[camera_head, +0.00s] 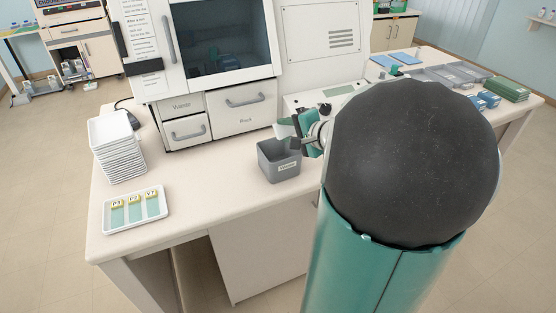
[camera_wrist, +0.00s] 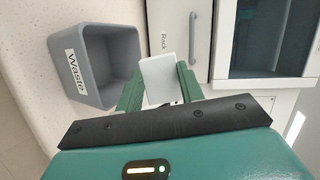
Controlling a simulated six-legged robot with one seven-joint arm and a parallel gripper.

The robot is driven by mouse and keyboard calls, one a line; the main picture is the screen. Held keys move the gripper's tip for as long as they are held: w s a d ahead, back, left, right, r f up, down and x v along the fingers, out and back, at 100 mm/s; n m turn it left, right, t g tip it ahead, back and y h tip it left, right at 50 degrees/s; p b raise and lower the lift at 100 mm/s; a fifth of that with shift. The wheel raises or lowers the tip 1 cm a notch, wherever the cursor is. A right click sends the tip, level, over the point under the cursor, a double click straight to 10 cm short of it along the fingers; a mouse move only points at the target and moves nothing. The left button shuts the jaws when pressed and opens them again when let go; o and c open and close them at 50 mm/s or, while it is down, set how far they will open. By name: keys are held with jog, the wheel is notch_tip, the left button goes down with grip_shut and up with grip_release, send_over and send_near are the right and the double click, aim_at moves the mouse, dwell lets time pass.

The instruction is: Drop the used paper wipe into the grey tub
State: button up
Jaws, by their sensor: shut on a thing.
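The grey tub (camera_head: 278,168), labelled "Waste", stands on the bench in front of the white cabinet. In the wrist view the tub (camera_wrist: 78,84) is on the left, its open mouth and empty-looking inside showing. My gripper (camera_head: 294,128) is just above and a little behind the tub's rim in the head view. In the wrist view the green fingers of my gripper (camera_wrist: 158,88) are shut on the white paper wipe (camera_wrist: 163,72), which sticks out flat past the fingertips. There the wipe appears right of the tub's opening. How high it is above the rim is unclear.
A white tray with labelled slides (camera_head: 134,222) and a stack of white trays (camera_head: 116,150) stand on the left. The cabinet with drawers (camera_head: 243,107) is behind the tub. Blue and green boxes (camera_head: 508,89) lie at the far right.

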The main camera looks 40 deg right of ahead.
jog(key=shift+a, duration=0.1)
jog(key=o, duration=1.3)
jog(key=shift+c, duration=0.2)
jog(key=shift+s, duration=0.1)
jog(key=v, duration=1.3)
jog(key=shift+s+r, duration=0.2)
jog(key=shift+s, duration=0.05)
jog(key=shift+w, duration=0.1)
